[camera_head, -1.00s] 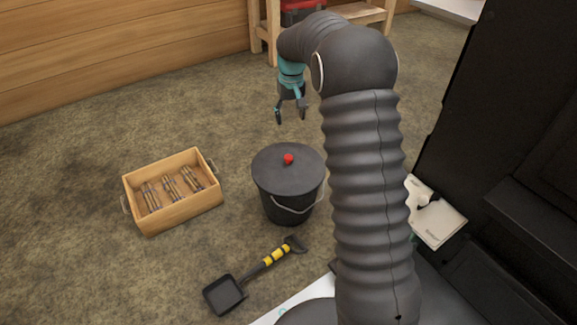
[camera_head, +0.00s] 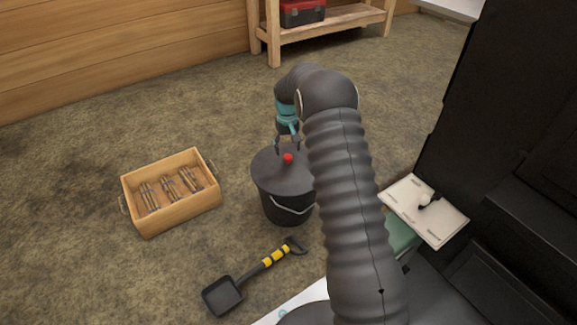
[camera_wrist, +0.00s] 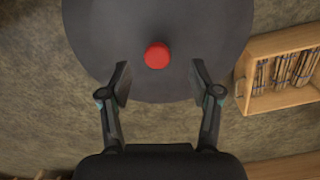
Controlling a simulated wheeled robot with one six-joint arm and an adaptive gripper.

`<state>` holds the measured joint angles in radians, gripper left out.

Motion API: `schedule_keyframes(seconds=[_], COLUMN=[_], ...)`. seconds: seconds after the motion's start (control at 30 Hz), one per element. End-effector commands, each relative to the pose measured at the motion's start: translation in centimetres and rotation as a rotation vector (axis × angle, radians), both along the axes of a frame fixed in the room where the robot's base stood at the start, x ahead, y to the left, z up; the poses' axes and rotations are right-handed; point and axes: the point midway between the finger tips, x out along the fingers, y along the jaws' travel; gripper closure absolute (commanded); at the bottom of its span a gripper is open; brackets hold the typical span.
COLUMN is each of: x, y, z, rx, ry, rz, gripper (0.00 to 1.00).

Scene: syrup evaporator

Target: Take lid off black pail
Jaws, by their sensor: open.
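The black pail (camera_head: 287,208) stands upright on the floor with a wire handle at its front. Its flat dark lid (camera_head: 270,176) is on top, with a red knob (camera_head: 288,159) at the middle. In the wrist view the lid (camera_wrist: 110,30) fills the top, and the red knob (camera_wrist: 157,55) lies a little beyond the fingertips, centred between them. My gripper (camera_head: 288,148) is open and empty, pointing down over the lid close to the knob. It also shows in the wrist view (camera_wrist: 160,82), its fingers apart. The exact height above the lid is hard to tell.
A wooden crate (camera_head: 172,216) with bundled sticks stands left of the pail. A small black and yellow shovel (camera_head: 250,276) lies in front. A wooden shelf (camera_head: 330,33) with a red toolbox (camera_head: 302,12) is behind. A white panel (camera_head: 445,222) is at the right.

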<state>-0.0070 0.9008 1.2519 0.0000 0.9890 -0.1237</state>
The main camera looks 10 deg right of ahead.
Motion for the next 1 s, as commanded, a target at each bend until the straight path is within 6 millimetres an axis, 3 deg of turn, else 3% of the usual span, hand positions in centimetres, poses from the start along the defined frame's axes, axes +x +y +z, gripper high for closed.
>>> schedule_keyframes(seconds=[0.23,0.53,0.77,0.8,1.0], x=[0.2,0.7,0.7,0.7,0.6], y=[-0.1,-0.3,-0.3,-0.3,-0.3], z=[-1.4,-5.2,-5.5,-5.5,-5.5], rx=[0.000,0.000,0.000,0.000,0.000], ry=[0.001,0.001,-0.001,-0.001,0.000], rz=[0.000,0.000,0.000,0.000,0.000], gripper=[0.37,0.37,0.37,0.39,0.89])
